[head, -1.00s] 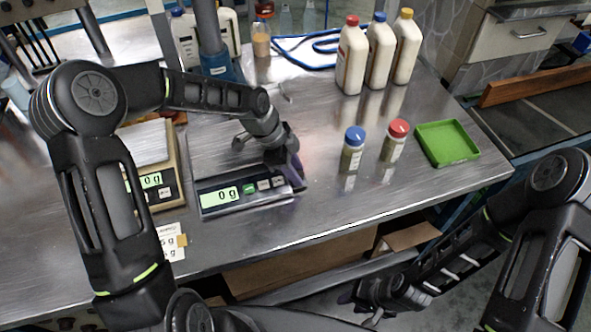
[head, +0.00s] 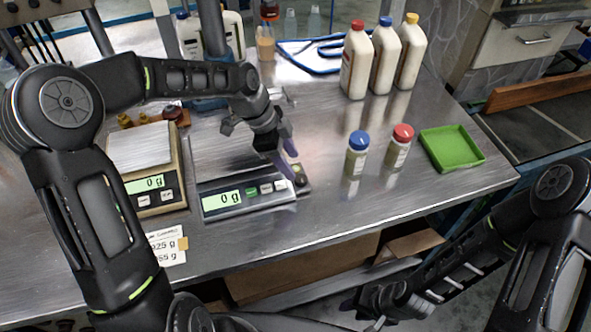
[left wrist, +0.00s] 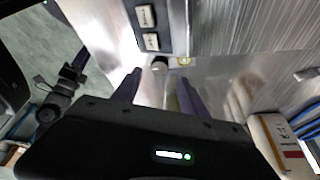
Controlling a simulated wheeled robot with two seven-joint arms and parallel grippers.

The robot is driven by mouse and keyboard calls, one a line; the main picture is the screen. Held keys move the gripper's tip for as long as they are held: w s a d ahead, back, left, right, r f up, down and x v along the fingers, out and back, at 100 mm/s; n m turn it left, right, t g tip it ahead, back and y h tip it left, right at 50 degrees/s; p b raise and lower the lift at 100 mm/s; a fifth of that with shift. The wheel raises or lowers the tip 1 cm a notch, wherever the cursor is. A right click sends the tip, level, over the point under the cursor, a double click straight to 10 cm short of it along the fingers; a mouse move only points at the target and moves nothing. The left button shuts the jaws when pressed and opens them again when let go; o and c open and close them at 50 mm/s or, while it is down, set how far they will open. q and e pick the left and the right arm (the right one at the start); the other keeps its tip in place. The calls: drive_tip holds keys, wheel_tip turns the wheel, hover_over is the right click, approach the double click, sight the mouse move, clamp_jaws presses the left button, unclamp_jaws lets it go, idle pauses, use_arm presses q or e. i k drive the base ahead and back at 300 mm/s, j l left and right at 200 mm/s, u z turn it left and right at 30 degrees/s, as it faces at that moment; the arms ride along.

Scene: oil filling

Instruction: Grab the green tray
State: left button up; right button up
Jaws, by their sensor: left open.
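The green tray (head: 452,147) lies empty on the right end of the steel table, right of two small jars. My left gripper (head: 294,172) is open, its purple fingers pointing down beside the right end of the front scale, well left of the tray. In the left wrist view my left gripper's (left wrist: 158,88) two fingers are apart with nothing held between them. I cannot make out the tray in that view. My right gripper (head: 362,308) hangs low in front of the table edge, below the tabletop. Its fingers are too dark and small to read.
A blue-capped jar (head: 356,158) and a red-capped jar (head: 398,148) stand between my left gripper and the tray. Several white bottles (head: 384,62) stand behind. The front scale (head: 240,197) and another scale (head: 150,190) read 0 g. The table is bare around the tray.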

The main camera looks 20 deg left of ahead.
sight(451, 149)
drive_tip(key=k, duration=1)
